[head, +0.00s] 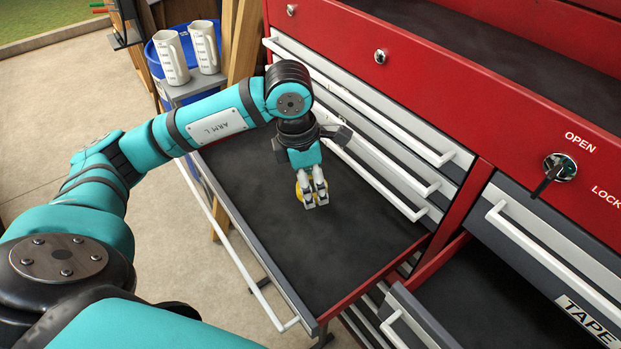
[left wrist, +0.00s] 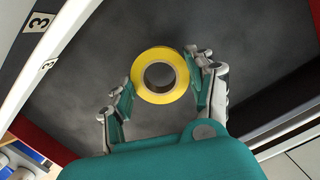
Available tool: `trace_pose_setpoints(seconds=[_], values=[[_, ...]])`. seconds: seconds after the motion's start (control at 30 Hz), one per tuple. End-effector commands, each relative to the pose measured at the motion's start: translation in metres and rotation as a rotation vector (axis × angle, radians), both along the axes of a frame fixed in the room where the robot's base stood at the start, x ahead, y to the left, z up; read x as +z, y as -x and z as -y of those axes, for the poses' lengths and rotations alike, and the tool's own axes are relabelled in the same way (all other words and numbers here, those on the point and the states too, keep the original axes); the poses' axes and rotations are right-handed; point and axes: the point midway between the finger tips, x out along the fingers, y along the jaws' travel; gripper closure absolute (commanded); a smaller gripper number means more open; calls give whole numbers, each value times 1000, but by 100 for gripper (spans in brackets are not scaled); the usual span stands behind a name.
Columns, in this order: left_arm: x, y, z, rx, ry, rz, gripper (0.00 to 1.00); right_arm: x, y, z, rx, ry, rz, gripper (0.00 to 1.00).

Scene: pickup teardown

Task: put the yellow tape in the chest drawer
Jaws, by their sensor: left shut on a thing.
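The yellow tape (left wrist: 160,53) is a roll held between the fingers of my left gripper (left wrist: 158,84) in the left wrist view. In the head view the tape (head: 300,192) shows only as a small yellow part behind my left gripper (head: 313,198), which is shut on it. The gripper is over the dark liner of the open chest drawer (head: 352,262). I cannot tell whether the tape touches the drawer floor. My right gripper is not in view.
The red tool chest (head: 450,95) stands along the right, with a lock (head: 560,167) marked OPEN and LOCK. A drawer labelled TAPE (head: 587,322) is at lower right. Two white jugs (head: 172,58) stand on a grey surface beside a blue bin (head: 160,88).

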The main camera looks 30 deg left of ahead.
Motion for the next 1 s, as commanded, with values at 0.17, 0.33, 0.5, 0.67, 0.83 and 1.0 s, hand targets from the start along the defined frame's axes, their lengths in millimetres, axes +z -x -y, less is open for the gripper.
trace_pose_setpoints(seconds=[0.17, 0.33, 0.5, 0.67, 0.83, 1.0], values=[[-1, -16, -10, 0, 0, -1, 69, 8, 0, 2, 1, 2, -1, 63], [-18, -16, -11, -2, 1, -6, 69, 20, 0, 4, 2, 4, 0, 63], [-36, -17, -11, -2, 0, 0, 69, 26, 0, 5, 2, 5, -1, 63], [-38, -17, -11, -2, 0, 1, 69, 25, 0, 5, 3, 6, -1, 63], [-40, -17, -11, -2, 0, 1, 69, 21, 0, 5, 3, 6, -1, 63], [-40, -17, -11, -2, 0, 1, 30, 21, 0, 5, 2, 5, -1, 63]])
